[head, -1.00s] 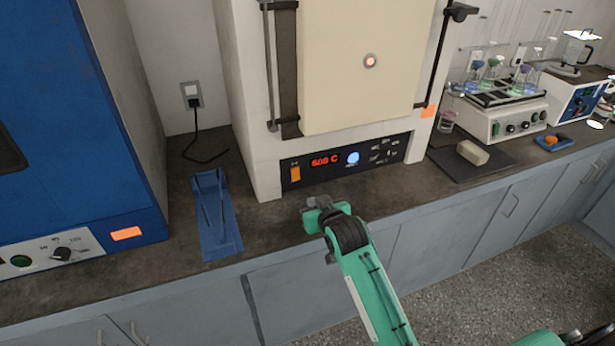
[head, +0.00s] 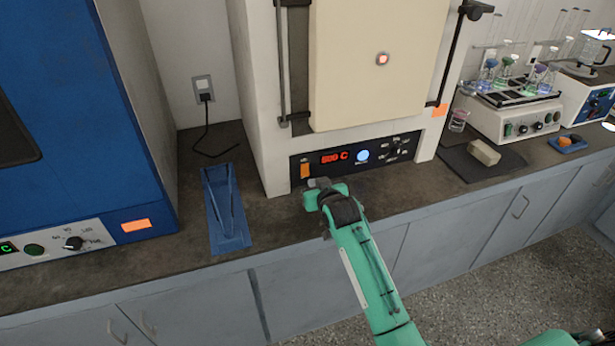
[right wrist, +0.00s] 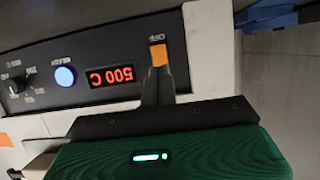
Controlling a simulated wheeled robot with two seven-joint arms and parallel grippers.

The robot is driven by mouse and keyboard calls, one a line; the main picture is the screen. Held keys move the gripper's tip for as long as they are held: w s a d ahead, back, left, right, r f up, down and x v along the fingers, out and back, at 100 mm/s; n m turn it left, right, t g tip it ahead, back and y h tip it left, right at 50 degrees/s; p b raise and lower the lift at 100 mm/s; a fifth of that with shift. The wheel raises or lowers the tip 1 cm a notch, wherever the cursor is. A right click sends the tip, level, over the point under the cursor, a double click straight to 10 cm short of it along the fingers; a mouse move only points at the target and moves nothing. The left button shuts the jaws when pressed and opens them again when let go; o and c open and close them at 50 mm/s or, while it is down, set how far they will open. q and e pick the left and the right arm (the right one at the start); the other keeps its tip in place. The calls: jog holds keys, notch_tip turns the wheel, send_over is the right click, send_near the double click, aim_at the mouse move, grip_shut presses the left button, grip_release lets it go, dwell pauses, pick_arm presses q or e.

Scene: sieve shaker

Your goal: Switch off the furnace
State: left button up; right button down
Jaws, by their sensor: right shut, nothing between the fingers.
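The cream furnace (head: 375,70) stands on the bench. Its black control panel (head: 345,158) has a lit red display (head: 336,157), a blue button (head: 363,156) and an orange switch (head: 305,171) at the left end. The display also shows upside down in the right wrist view (right wrist: 112,76), reading 500 C. My right gripper (head: 318,183) is shut and empty, just in front of the panel by the switch. In the right wrist view its fingertips (right wrist: 158,72) overlap the edge of the orange switch (right wrist: 158,55); I cannot tell whether they touch. My left gripper is out of view.
A blue oven (head: 70,110) stands at the left.

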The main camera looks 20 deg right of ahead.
aim_at(304, 174)
jog(key=x, duration=0.5)
jog(key=shift+p+x, duration=0.35)
jog(key=shift+x, duration=0.5)
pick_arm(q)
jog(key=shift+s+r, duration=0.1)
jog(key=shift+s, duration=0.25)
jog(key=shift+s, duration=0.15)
